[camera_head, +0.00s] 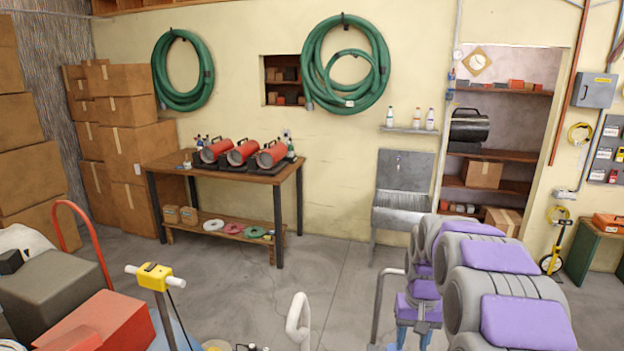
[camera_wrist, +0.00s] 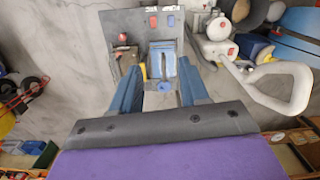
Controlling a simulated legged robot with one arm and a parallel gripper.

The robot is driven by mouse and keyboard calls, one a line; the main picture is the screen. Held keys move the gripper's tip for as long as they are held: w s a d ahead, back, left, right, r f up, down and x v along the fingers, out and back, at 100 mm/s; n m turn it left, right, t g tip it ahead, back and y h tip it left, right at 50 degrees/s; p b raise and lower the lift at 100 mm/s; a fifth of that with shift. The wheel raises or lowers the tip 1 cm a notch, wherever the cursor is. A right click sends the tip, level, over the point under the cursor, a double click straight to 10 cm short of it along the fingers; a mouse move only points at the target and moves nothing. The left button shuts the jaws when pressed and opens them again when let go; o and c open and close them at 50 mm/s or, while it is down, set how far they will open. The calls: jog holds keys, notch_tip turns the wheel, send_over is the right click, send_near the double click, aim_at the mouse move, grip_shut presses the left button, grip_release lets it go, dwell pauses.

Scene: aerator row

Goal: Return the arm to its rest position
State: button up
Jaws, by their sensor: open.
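My arm (camera_head: 500,270), with grey links and purple pads, fills the lower right of the head view. My gripper (camera_wrist: 160,88) shows in the wrist view, with its two blue fingers spread apart. Nothing is held between the fingers. Beyond them is a grey unit (camera_wrist: 122,22) with red parts and a blue block (camera_wrist: 165,65); I cannot tell how far it is from the fingertips.
A wooden workbench (camera_head: 165,165) bearing red machines (camera_head: 242,152) stands by the back wall. Cardboard boxes (camera_head: 130,140) are stacked at left. A yellow-topped post (camera_head: 155,277) and white curved handle (camera_head: 298,318) stand up front. Open concrete floor (camera_head: 330,270) lies between.

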jog(key=s+a+r+n+b, duration=0.1)
jog(key=s+a+r, duration=0.15)
jog(key=s, duration=0.55)
jog(key=s+a+r, duration=0.1)
jog(key=s+a, duration=0.3)
jog(key=s, duration=0.5)
jog(key=s+a+f+b, duration=0.1)
jog(key=s, duration=0.8)
jog(key=s+a+f+g, duration=0.1)
jog(key=s, duration=0.9)
jog(key=shift+s+f+n+b, duration=0.25)
jog(key=shift+f+n+b, duration=0.05)
jog(key=shift+f+b, duration=0.1)
jog(key=shift+w, duration=0.1)
